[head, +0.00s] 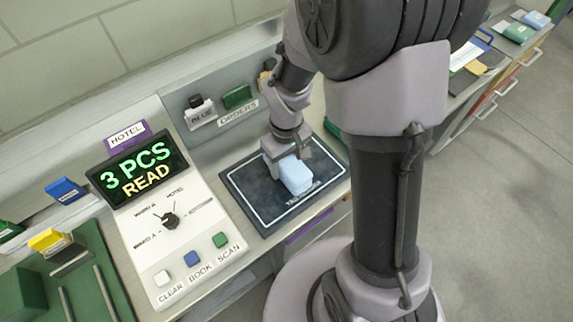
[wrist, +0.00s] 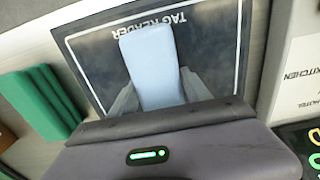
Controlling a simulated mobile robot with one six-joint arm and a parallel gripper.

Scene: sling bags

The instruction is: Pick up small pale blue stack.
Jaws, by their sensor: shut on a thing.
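The small pale blue stack (head: 295,175) is at the dark tag reader mat (head: 251,205) on the counter. It also shows in the wrist view (wrist: 152,68), between the two fingers. My gripper (head: 287,160) is shut on the stack, with a finger on each side of it. In the wrist view my gripper (wrist: 157,92) covers the near part of the mat. I cannot tell whether the stack rests on the mat or is just above it.
Left of the mat is a console with a screen (head: 146,172) reading "3 PCS READ", a dial and several buttons. A green folded stack (wrist: 40,103) lies beside the mat. A green tray (head: 97,255) with a yellow-tagged holder is at far left.

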